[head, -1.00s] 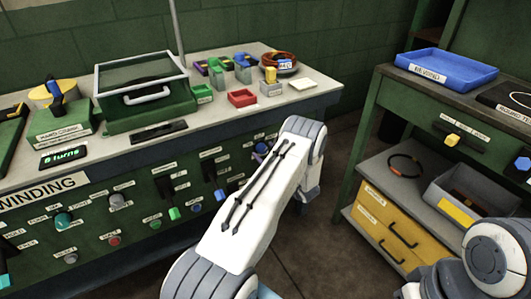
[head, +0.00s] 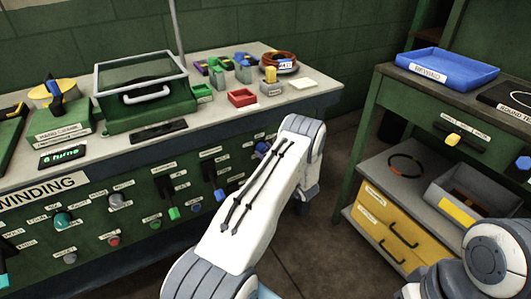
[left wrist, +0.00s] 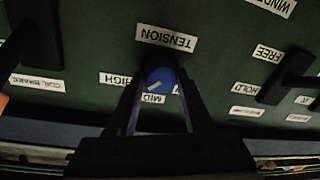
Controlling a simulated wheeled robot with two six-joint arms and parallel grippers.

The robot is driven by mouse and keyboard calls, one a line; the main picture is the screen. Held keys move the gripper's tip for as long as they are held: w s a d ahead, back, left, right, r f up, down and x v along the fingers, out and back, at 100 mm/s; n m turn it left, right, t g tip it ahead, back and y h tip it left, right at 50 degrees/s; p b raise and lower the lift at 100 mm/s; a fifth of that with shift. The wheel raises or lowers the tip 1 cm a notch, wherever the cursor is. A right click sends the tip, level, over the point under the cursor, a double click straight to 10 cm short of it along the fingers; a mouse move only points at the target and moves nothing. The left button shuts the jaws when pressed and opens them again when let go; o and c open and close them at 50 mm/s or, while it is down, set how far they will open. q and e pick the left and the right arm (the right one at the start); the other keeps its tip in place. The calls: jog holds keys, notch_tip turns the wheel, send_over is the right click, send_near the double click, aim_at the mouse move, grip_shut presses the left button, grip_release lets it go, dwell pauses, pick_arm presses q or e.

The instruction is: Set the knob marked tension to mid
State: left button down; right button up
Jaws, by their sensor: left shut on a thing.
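The tension knob (left wrist: 160,79) is round and blue with a white mark. It sits on the green panel above a TENSION label (left wrist: 166,38) that appears upside down in the left wrist view. The mark slants to the lower left, between the HIGH label (left wrist: 123,79) and the MID label (left wrist: 152,99). My left gripper (left wrist: 160,92) is shut on the knob, one finger on each side. In the head view the knob (head: 262,148) shows beside my left arm, which hides much of that panel. My right gripper is not in view; only part of that arm shows at lower right.
Dark levers stand on both sides of the knob, the FREE and HOLD lever (left wrist: 288,75) and another (left wrist: 35,35). The winding bench (head: 310,98) carries trays, a lidded box and small parts. A second bench with a blue tray (head: 446,68) stands right, across a floor gap.

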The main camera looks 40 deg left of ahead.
pick_arm(q)
jog(key=n+b, duration=0.1)
jog(key=n, duration=0.3)
jog(key=shift+n+h+b, duration=0.3)
jog(key=shift+n+b, duration=0.1)
jog(key=shift+s+n+b, duration=0.1)
jog(key=shift+n+b, duration=0.65)
jog(key=shift+n, duration=0.95)
jog(key=shift+c, duration=1.6)
grip_release()
jog(key=v, duration=1)
jog(key=shift+s+d+r, duration=0.15)
jog(key=shift+d+r, duration=0.05)
